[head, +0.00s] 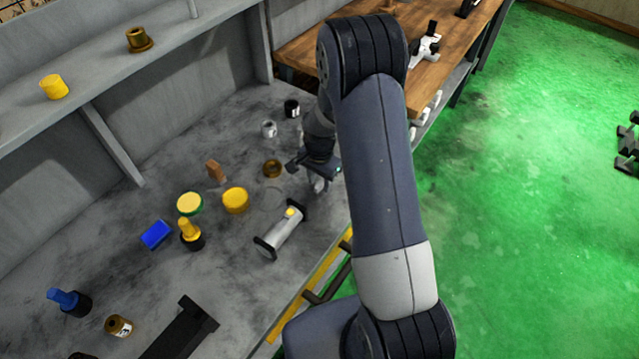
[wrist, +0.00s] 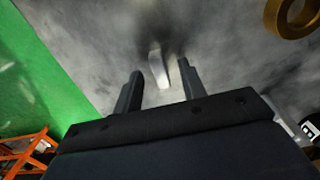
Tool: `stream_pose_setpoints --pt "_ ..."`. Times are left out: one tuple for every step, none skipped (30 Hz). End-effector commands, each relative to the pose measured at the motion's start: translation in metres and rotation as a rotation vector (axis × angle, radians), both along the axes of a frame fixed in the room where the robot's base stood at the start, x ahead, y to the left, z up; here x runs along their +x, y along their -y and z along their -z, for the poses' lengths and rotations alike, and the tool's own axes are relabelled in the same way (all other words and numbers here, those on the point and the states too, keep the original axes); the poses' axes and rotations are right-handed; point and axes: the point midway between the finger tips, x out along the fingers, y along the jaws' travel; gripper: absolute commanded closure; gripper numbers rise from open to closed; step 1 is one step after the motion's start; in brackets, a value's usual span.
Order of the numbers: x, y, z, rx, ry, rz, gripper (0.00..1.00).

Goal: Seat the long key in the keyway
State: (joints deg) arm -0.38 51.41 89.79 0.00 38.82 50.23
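My gripper (head: 318,178) is low over the grey bench, near its right edge. In the wrist view its two dark fingers (wrist: 160,72) are apart, with visible gaps to a pale metal piece (wrist: 158,68) between them. This piece may be the long key; its full shape is unclear. In the head view a pale part (head: 319,185) shows just under the gripper. A light grey shaft (head: 279,234) with dark end supports lies on the bench, left of and nearer than my gripper. It has a yellow patch (head: 290,212) near its far end. I cannot make out the keyway.
A brass ring (head: 272,168) lies left of my gripper and also shows in the wrist view (wrist: 291,18). Yellow round pieces (head: 235,200), a blue block (head: 156,234) and small jars (head: 269,129) stand around. A shelf (head: 100,65) runs along the back left.

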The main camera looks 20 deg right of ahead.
Motion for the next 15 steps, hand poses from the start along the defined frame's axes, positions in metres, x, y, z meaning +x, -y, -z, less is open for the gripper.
stream_pose_setpoints --pt "-0.0002 -0.0001 0.0022 0.000 -0.001 0.000 0.61" --pt "-0.0002 -0.0001 0.0032 0.000 -0.001 0.000 0.61" --pt "-0.0001 -0.0002 0.0040 0.000 0.000 0.000 0.61" --pt "0.0000 -0.0001 0.0042 0.000 0.000 0.000 0.61" --pt "0.0000 -0.0001 0.0043 0.000 0.000 0.000 0.61" --pt "0.0001 -0.0002 0.0042 0.000 0.000 0.000 0.61" --pt "0.0001 -0.0002 0.0042 0.000 0.000 0.000 0.61" --pt "0.0001 -0.0002 0.0041 0.000 0.000 0.000 0.61" --pt "0.0001 -0.0002 0.0040 0.000 0.000 0.000 0.62" --pt "0.0002 -0.0001 0.0040 0.000 0.000 0.000 0.64" --pt "0.0002 -0.0001 0.0040 0.000 0.000 0.000 0.67" --pt "0.0002 -0.0001 0.0039 0.000 0.000 0.000 0.70" --pt "0.0002 -0.0001 0.0039 0.000 0.000 0.000 0.72" --pt "0.0002 -0.0001 0.0039 0.000 0.000 0.000 0.75" --pt "0.0002 -0.0001 0.0038 0.000 0.000 0.000 0.78"
